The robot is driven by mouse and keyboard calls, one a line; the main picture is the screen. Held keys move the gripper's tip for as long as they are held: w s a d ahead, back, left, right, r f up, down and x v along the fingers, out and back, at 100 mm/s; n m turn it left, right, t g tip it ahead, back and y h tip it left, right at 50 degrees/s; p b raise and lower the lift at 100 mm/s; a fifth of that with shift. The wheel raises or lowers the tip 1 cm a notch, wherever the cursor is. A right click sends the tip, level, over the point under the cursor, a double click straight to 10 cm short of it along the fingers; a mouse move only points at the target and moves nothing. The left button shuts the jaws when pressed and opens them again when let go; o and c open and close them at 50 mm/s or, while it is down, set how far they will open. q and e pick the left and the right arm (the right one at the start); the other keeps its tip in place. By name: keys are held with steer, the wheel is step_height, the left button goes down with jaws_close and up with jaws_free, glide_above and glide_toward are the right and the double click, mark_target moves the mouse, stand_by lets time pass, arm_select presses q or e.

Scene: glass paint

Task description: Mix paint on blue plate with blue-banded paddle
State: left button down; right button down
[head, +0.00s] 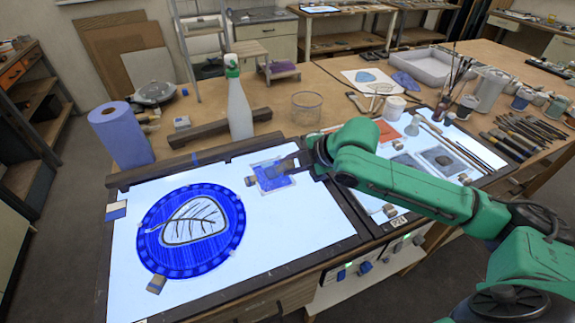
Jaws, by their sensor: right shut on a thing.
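A small square plate with blue paint (276,181) lies on the lit white table top, near its back right. My right gripper (293,161) reaches in from the right and is over the plate's upper right part. It is shut on a tool, taken to be the paddle (281,165), whose lower end is at or just above the paint. Whether it touches cannot be told, and no blue band can be made out. The gripper hides part of the tool and of the plate. My left gripper is out of view.
A round blue glass panel with a leaf (195,228) lies left on the light table (290,245). A blue paper roll (120,137) is back left. Brushes and jars crowd the right.

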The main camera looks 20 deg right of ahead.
steer(key=w+p, duration=0.1)
steer(key=w+a, duration=0.1)
steer(key=w, duration=0.1)
steer(key=shift+w+p, duration=0.15)
steer(key=shift+p, duration=0.25)
steer(key=shift+w+a, duration=0.15)
steer(key=shift+a, duration=0.2)
steer(key=shift+s+a+r+p, duration=0.1)
steer(key=shift+s+a+p, duration=0.1)
steer(key=shift+s, duration=0.45)
steer(key=shift+s+a+f+p, duration=0.15)
steer(key=shift+s+p, duration=0.1)
steer(key=shift+s, duration=0.4)
steer(key=shift+s+a+r+p, duration=0.15)
steer(key=shift+s+a+p, duration=0.05)
steer(key=shift+s, duration=0.45)
steer(key=shift+w+r, duration=0.1)
